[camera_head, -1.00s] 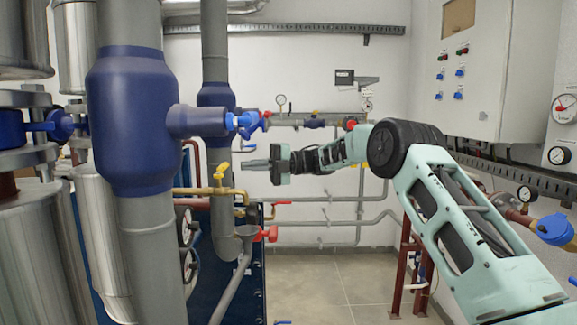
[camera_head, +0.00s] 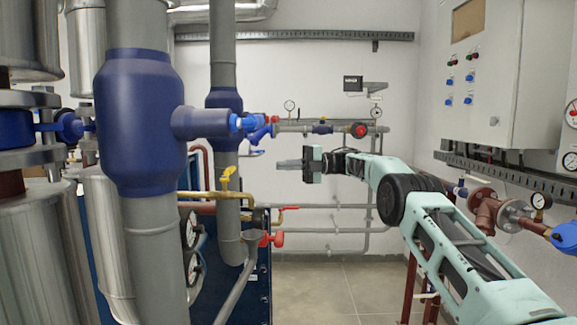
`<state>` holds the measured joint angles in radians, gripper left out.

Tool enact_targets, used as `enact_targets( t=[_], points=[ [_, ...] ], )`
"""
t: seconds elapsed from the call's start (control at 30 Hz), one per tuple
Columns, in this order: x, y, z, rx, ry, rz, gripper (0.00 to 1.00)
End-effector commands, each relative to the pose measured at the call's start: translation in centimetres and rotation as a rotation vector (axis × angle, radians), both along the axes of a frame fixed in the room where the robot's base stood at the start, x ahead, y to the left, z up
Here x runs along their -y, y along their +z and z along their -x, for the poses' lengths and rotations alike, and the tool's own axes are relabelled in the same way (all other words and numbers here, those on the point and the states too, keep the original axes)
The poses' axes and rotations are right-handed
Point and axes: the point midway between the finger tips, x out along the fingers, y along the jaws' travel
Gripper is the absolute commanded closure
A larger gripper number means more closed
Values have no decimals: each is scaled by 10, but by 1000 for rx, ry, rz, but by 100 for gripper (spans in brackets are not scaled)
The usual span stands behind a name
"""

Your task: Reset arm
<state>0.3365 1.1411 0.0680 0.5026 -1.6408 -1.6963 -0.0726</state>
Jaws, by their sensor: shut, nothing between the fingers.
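My gripper (camera_head: 281,164) shows near the middle of the head view, at the end of my pale green arm (camera_head: 450,235). It points left, and its grey fingers are together with nothing between them. The arm comes in from the lower right and bends at a black joint. The fingers are in front of the back wall in the picture, to the right of the grey vertical pipe. They appear apart from the pipes and valves.
A large pipe with a blue body (camera_head: 140,120) stands at left. A yellow-handled valve (camera_head: 227,178) and a red-handled valve (camera_head: 272,239) are left of my gripper. A control cabinet (camera_head: 500,75) hangs at right. Open floor (camera_head: 335,290) shows in the middle.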

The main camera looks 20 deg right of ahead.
Motion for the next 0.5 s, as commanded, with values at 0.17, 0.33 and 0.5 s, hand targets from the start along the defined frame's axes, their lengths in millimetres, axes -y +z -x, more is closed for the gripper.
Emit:
enact_targets(
  t=[0.17, 0.33, 0.5],
  points=[
    [7, 0, -2, 1, 1, 1, 100],
    [8, 0, -2, -1, 1, 1, 100],
    [3, 8, -7, -9, -26, -27, 100]
  ],
)
